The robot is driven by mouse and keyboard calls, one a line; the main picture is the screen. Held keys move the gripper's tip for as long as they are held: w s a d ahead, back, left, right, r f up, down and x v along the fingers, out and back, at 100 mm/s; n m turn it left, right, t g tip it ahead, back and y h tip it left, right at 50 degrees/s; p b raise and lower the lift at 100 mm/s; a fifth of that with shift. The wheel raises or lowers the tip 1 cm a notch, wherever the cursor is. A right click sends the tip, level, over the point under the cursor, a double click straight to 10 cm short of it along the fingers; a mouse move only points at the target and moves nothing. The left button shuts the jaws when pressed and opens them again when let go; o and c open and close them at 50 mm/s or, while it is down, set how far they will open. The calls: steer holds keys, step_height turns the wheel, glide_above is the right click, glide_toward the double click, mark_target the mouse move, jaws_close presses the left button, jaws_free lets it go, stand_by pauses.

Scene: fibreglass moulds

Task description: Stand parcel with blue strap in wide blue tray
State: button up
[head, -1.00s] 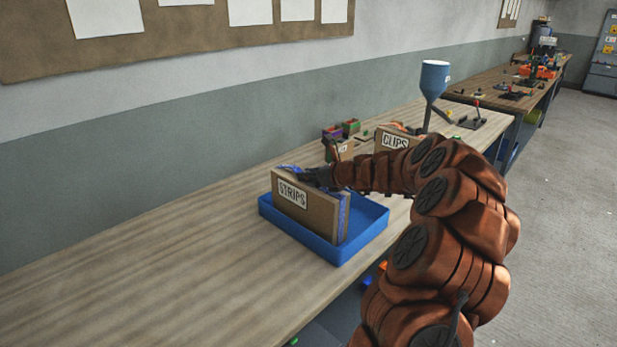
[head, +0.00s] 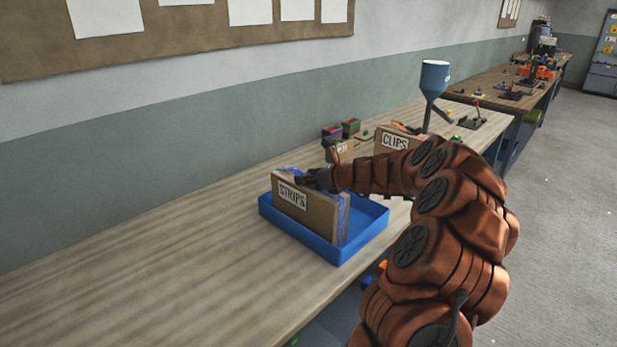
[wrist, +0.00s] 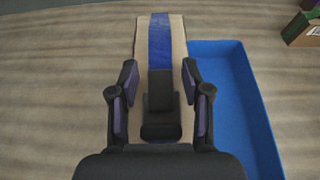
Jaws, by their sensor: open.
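The parcel (head: 307,212) is a flat brown box labelled STRIPS, with a blue strap. It stands upright on its long edge inside the wide blue tray (head: 368,237), near the tray's left side. In the wrist view the strap (wrist: 160,40) runs along the parcel's narrow top, and the tray's bare blue floor (wrist: 232,100) shows to its right. My gripper (head: 308,180) is at the parcel's top edge.
A CLIPS box (head: 393,141), a smaller box (head: 341,151) and a blue funnel (head: 434,76) stand farther along the bench. The bench top (head: 150,262) left of the tray is clear. The wall runs along the back.

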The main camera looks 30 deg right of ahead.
steer(key=shift+r, duration=0.15)
steer(key=b+v, duration=0.1)
steer(key=v, duration=1.1)
steer(key=s+a+n+g+y, duration=0.25)
steer(key=a+n, duration=0.35)
steer(key=a, duration=0.5)
steer(key=s+a+n+g+y, duration=0.1)
steer(key=a+n+g+y, duration=0.3)
steer(key=a, duration=0.7)
steer(key=s+a+f+n+g+h, duration=0.3)
steer(key=s+a+f+n, duration=0.2)
steer(key=s+a+n, duration=0.6)
steer(key=s+d+f+n+g+h, duration=0.1)
steer(key=s+f+n+g+h, duration=0.1)
steer(key=s+n, duration=0.4)
steer(key=s+d+f+n+g+h, duration=0.1)
steer(key=s+f+n+g+h, duration=0.2)
steer(key=s, duration=1.3)
steer(key=n+h, duration=0.1)
steer(key=n, duration=0.2)
steer(key=shift+s+d, duration=0.2)
steer(key=shift+s, duration=0.1)
